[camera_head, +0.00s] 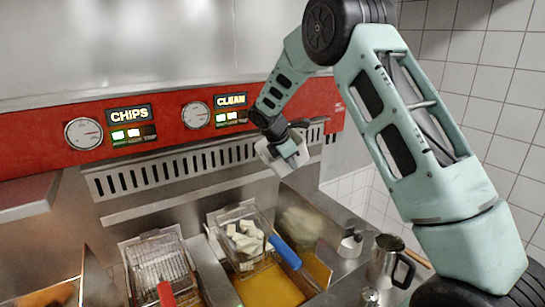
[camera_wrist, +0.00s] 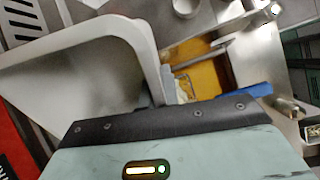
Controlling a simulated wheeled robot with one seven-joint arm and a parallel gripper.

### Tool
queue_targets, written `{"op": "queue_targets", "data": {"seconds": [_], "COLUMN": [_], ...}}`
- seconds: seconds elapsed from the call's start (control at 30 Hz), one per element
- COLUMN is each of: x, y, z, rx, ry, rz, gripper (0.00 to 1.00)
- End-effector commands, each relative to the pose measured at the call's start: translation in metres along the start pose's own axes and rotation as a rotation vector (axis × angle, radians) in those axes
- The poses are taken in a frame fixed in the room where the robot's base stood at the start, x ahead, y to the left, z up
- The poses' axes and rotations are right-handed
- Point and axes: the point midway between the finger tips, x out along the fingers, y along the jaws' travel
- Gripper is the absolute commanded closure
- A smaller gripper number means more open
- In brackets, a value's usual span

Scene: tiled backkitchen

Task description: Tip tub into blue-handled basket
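The pale tub (camera_head: 272,157) hangs tilted in my gripper (camera_head: 288,143), in front of the vent slots and above the right fryer basket. In the wrist view the tub (camera_wrist: 70,80) fills the left side; the inside that shows looks bare. My gripper appears shut on its rim, though the fingertips are hidden. The blue-handled basket (camera_head: 217,218) sits at the right well over yellow oil. Several white chunks (camera_head: 246,238) lie in it. Its blue handle (camera_head: 285,251) points toward the front right; the handle also shows in the wrist view (camera_wrist: 250,91).
A red-handled wire basket (camera_head: 158,262) stands at the left. A metal jug (camera_head: 385,262) and a small pot (camera_head: 350,244) stand on the right counter. A red panel (camera_head: 170,120) with gauges runs behind. A blurred roundish thing (camera_head: 300,222) is beside the right basket.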

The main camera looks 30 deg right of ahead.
Motion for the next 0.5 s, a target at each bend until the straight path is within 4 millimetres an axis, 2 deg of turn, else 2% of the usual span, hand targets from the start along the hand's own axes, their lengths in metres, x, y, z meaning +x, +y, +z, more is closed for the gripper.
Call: {"op": "queue_targets", "data": {"seconds": [0.27, 0.5], "x": [-0.0003, -0.0026], "y": [0.0001, -0.0004], "z": [0.0001, -0.0016], "rx": [0.001, 0.024], "ry": [0.010, 0.222], "rz": [-0.002, -0.051], "gripper": [1.00, 1.00]}}
